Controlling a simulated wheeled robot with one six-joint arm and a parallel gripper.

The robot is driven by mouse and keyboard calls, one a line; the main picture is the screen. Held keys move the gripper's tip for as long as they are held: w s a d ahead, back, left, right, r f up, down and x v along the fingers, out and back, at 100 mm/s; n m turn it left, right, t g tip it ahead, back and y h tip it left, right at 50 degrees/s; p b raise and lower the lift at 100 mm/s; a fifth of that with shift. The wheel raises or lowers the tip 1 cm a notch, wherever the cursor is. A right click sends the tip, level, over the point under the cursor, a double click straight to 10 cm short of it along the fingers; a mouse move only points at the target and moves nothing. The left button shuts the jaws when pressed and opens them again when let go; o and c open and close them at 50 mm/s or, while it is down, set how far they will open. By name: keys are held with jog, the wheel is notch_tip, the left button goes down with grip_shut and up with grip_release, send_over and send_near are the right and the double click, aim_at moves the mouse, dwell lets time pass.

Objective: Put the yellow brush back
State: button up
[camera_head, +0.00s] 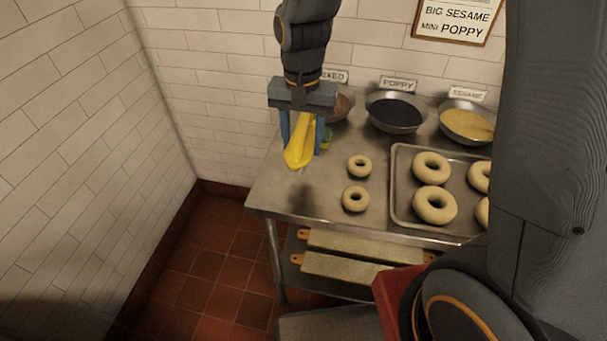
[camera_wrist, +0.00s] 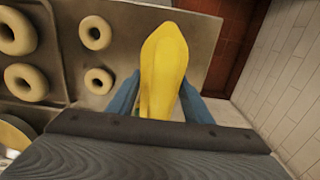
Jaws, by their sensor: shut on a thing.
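My gripper (camera_head: 303,133) hangs over the left end of the steel table (camera_head: 282,188). Its blue fingers are shut on the yellow brush (camera_head: 299,149), which points down and toward the front of the table. In the wrist view the brush (camera_wrist: 163,66) lies between the two fingers, above the table's end. A dark shadow falls on the steel below it. The brush looks held above the surface. A small green and yellow thing (camera_head: 326,138) shows just behind the right finger, partly hidden, and I cannot tell what it is.
Two small bagels (camera_head: 360,166) lie on the table right of the gripper. A tray (camera_head: 397,190) of larger bagels is further right. Bowls of poppy (camera_head: 395,112) and sesame (camera_head: 467,124) stand at the back, with a third bowl behind my gripper. Boards (camera_head: 340,268) lie on the lower shelf.

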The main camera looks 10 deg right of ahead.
aim_at(302, 178)
jog(key=shift+f+p, duration=1.35)
jog(key=shift+f, duration=3)
jog(key=shift+f, duration=0.1)
jog(key=shift+f, duration=0.2)
jog(key=o, duration=1)
jog(key=shift+b, duration=0.3)
